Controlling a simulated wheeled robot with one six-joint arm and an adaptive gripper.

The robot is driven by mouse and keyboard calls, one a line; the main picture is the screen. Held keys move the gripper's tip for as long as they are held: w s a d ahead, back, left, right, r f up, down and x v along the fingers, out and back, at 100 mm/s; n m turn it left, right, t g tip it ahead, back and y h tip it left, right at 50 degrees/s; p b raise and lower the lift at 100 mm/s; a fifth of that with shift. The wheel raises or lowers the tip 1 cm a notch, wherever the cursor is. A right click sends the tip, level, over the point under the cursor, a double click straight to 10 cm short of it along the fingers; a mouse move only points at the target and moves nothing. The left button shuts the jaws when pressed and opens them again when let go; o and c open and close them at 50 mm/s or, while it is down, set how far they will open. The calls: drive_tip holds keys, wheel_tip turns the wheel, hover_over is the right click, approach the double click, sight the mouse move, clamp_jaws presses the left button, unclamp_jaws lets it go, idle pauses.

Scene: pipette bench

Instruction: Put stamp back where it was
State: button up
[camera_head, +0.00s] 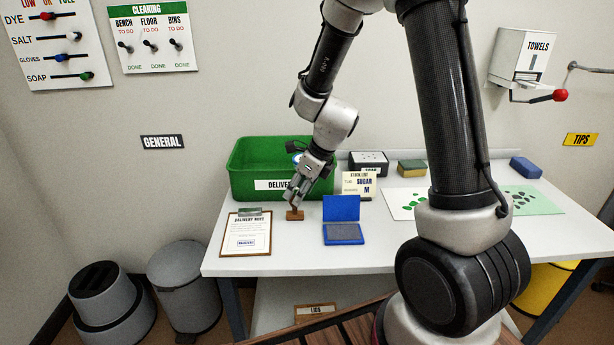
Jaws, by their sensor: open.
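The stamp (295,215) is a small brown block standing upright on the white table, between the clipboard and the blue ink pad. My gripper (298,199) is directly above it, pointing down, with its fingers open around or just beside the stamp's upper part. The fingers partly hide that part, so I cannot tell whether they touch it. The ink pad (343,233) lies with its blue lid (341,209) raised. The clipboard (230,241) holds a delivery note with a blue stamped box near its bottom.
A green delivery bin (245,164) stands close behind my gripper. A stock list card (358,187), a dark-fronted box (368,164) and a sponge (411,167) are at the back. The table's front centre is clear.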

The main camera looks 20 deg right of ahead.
drive_tip(key=s+d+r+n, duration=0.3)
drive_tip(key=s+r+n, duration=0.3)
drive_tip(key=r, duration=0.2)
drive_tip(key=s+d+r+n, duration=0.4)
drive_tip(key=s+r+n, duration=0.2)
drive_tip(key=r, duration=0.3)
drive_tip(key=s+d+r+n+h, duration=0.1)
drive_tip(key=s+d+r+n, duration=0.1)
drive_tip(key=s+n, duration=0.4)
drive_tip(key=s+d+r+n+h, duration=0.2)
drive_tip(key=s+d+n, duration=0.2)
drive_tip(key=s+n, duration=0.3)
drive_tip(key=shift+s+d+r+n+t, duration=0.2)
drive_tip(key=shift+d+n+t, duration=0.2)
drive_tip(key=shift+n, duration=0.6)
